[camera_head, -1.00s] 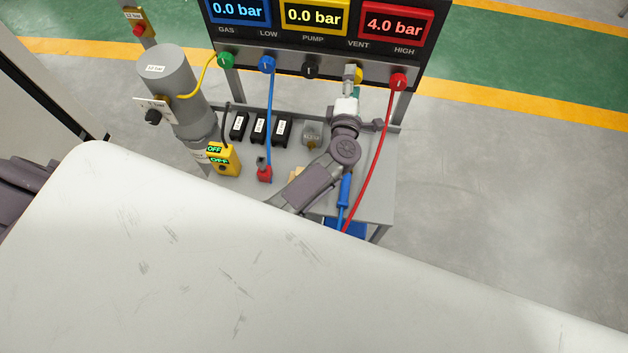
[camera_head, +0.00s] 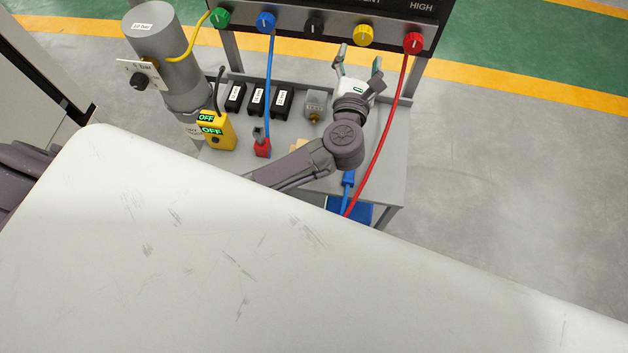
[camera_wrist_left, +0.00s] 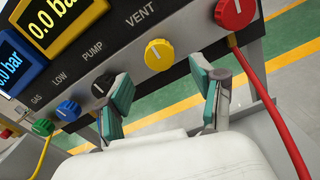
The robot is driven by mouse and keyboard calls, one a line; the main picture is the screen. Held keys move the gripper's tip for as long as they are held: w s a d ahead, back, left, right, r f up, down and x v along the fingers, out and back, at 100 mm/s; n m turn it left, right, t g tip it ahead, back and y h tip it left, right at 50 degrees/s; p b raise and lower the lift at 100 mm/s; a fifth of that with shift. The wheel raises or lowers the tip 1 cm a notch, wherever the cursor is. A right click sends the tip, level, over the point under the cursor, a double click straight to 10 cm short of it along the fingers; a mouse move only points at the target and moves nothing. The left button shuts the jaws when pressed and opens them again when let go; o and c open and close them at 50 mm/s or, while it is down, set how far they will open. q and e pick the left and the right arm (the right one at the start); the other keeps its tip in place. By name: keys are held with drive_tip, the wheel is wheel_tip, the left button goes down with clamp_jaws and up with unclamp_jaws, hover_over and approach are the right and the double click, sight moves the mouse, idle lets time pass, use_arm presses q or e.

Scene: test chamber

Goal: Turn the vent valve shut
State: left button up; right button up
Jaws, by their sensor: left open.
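The vent valve is the yellow knob (camera_head: 363,35) on the panel, between the black and red knobs. It also shows in the left wrist view (camera_wrist_left: 158,55), under the word VENT, with a pale mark on its face. My left gripper (camera_head: 360,58) is open and empty just in front of and below the yellow knob. In the left wrist view its two green-padded fingers (camera_wrist_left: 165,88) stand wide apart, with the knob beyond the gap and not touched. My right gripper is not in view.
Green (camera_head: 219,18), blue (camera_head: 266,21), black (camera_head: 314,23) and red (camera_head: 413,42) knobs share the panel. A red hose (camera_head: 383,140) hangs close to the right of my left arm. A grey cylinder (camera_head: 165,60) and yellow box (camera_head: 217,133) stand left. A white surface (camera_head: 180,240) fills the foreground.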

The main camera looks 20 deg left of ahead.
use_arm(q)
drive_tip(key=s+d+b, duration=0.2)
drive_tip(key=s, duration=0.7)
drive_tip(key=s+d+r+m+t+h, duration=0.2)
drive_tip(key=d+r+m+t+h, duration=0.2)
drive_tip(key=r+m+h, duration=0.5)
drive_tip(key=s+d+f+m+g+h, duration=0.2)
drive_tip(key=s+d+m+g+h, duration=0.3)
drive_tip(key=m, duration=1)
drive_tip(key=s+a+f+m+g+y, duration=0.3)
drive_tip(key=s+a+f+m+g, duration=0.1)
drive_tip(key=f, duration=0.6)
drive_tip(key=s+a+f+m+g+y, duration=0.3)
drive_tip(key=s+a+f+m+g, duration=0.1)
drive_tip(key=a+f+m+g, duration=0.2)
drive_tip(key=shift+s+a+f+m+p, duration=0.2)
drive_tip(key=shift+a+f+m+p, duration=0.3)
drive_tip(key=shift+f+m, duration=1)
drive_tip(key=shift+f+n, duration=0.35)
drive_tip(key=shift+n, duration=0.05)
